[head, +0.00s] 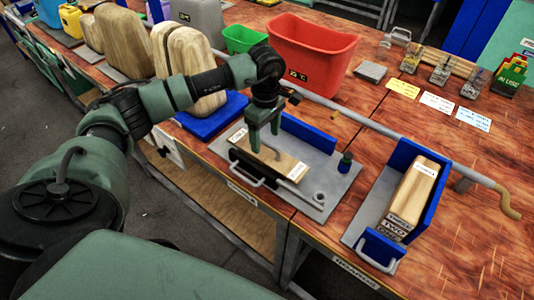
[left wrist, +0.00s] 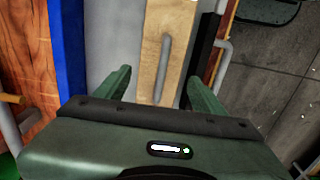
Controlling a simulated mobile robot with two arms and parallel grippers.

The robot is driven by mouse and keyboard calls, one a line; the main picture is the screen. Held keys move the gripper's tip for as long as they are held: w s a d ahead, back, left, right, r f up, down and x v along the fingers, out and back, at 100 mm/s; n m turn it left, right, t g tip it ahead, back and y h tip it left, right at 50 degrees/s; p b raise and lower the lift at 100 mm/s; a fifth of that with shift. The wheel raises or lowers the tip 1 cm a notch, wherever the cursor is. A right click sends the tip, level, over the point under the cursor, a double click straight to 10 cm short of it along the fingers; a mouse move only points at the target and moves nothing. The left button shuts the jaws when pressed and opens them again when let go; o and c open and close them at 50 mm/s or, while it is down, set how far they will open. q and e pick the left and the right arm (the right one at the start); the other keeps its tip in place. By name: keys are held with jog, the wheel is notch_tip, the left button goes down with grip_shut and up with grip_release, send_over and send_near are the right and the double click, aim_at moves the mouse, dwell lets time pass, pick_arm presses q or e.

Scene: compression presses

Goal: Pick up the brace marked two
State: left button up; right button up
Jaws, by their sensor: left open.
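A wooden board with a grey bar handle and white labels (head: 286,166) lies in the grey press tray (head: 315,203); its label is too small to read. My left gripper (head: 265,143) points down over this board, open, with its fingers on either side of the handle. In the left wrist view the handle (left wrist: 163,65) and board (left wrist: 152,48) show between the open fingers (left wrist: 158,93); I cannot tell whether they touch. To the right, stacked wooden pieces (head: 417,190) lie in a blue-walled holder (head: 433,210), with end labels seeming to read three, two, one. My right gripper is out of view.
A long grey bar (head: 370,124) runs behind both stations. A red bin (head: 311,50), green bin (head: 243,39) and jars (head: 441,71) stand farther back.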

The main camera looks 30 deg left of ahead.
aim_at(266, 145)
pick_arm(q)
notch_tip(266, 145, down, 5)
jog(key=shift+s+d+r+p, duration=0.1)
jog(key=shift+p, duration=0.9)
jog(key=shift+f, duration=0.45)
grip_shut()
